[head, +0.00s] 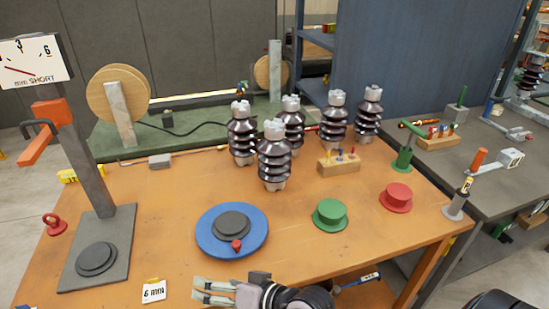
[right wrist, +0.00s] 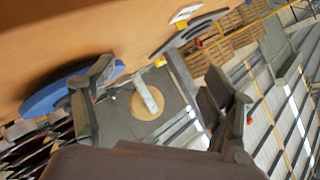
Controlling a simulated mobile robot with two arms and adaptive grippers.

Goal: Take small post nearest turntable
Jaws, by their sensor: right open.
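Several dark brown ribbed posts with pale caps stand upright on the orange table in the head view. The front post (head: 275,158) is closest to the blue turntable (head: 205,238), which has a dark centre disc and a red knob. Other posts stand behind it: one at left (head: 242,135), one at centre back (head: 292,122), and two farther right (head: 335,118), (head: 369,113). My right gripper (head: 200,291) is open and empty at the table's front, below the turntable. In the right wrist view its fingers (right wrist: 160,95) are apart, with the turntable (right wrist: 42,97) beside the left finger. My left gripper is out of view.
A gauge stand (head: 88,220) fills the table's left side. Green (head: 330,215) and red (head: 396,198) flanged pieces lie right of the turntable. A wooden block with small pegs (head: 338,167) sits behind them. A "6 mm" card (head: 154,291) lies near the front edge.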

